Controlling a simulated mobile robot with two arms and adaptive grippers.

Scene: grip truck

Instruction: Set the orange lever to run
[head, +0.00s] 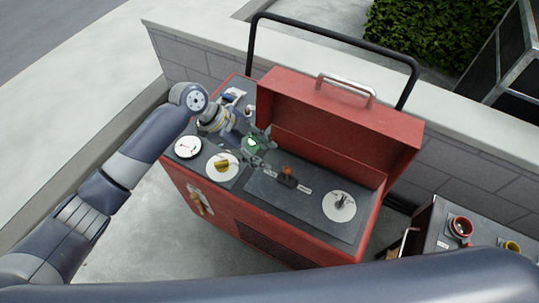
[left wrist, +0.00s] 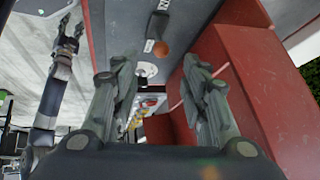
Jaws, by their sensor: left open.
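The orange lever (head: 287,171) has a round knob and rises from a small black base on the dark panel of the red cart. A small white label lies on each side of the base; their words are too small to read. The lever's orange knob also shows in the left wrist view (left wrist: 161,46), ahead of and between the fingertips. My left gripper (head: 262,144) is open and empty, over the panel to the left of the lever and apart from it. In the left wrist view, what looks like my right gripper (left wrist: 68,35) is small at the left edge; its jaws are unclear.
The red lid (head: 335,120) stands open behind the panel. A white disc with a dark handle (head: 340,205) lies right of the lever. A white disc with a yellow part (head: 222,166) and a dial (head: 188,147) lie left. A side table holds a red mug (head: 461,227).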

